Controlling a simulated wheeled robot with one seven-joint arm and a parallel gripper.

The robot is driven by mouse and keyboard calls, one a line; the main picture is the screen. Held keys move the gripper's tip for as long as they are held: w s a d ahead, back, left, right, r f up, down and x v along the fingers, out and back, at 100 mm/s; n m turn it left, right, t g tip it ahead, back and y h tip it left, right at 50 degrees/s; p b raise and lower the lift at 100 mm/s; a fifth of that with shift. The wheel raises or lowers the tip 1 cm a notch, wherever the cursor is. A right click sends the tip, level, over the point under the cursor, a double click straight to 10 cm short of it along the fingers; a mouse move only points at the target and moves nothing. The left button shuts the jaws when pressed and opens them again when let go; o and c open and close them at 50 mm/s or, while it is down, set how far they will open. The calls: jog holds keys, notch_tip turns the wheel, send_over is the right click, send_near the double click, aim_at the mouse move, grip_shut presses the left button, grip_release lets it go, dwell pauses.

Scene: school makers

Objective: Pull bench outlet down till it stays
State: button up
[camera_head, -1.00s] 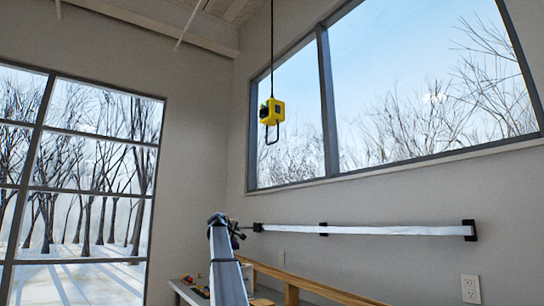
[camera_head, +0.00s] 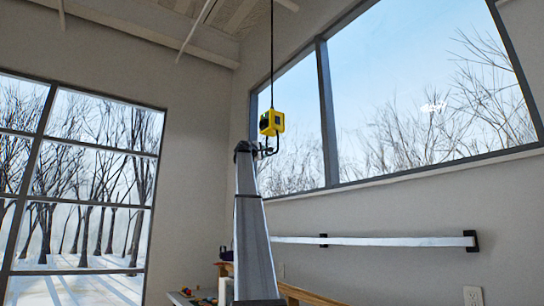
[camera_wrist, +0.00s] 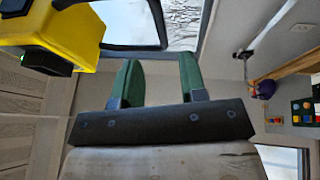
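The bench outlet is a yellow box (camera_head: 272,122) hanging on a black cord, with a dark hooked handle (camera_head: 275,147) below it. In the wrist view the yellow box (camera_wrist: 60,35) fills the upper left, with a dark socket face at its lower edge. My gripper (camera_wrist: 160,62) shows there with two green fingers apart and nothing seen held between them. In the head view my arm reaches up close to the handle, and the gripper is mostly hidden.
A long white rail (camera_head: 380,241) is fixed on the wall below the wide window. A wooden bench edge (camera_head: 305,296) with small items lies low behind my arm. A wall socket (camera_head: 473,296) is at the lower right.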

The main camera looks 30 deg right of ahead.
aim_at(272, 154)
jog(key=x, duration=0.9)
jog(key=shift+w+d+r, duration=0.1)
jog(key=shift+w+d, duration=0.15)
grip_shut()
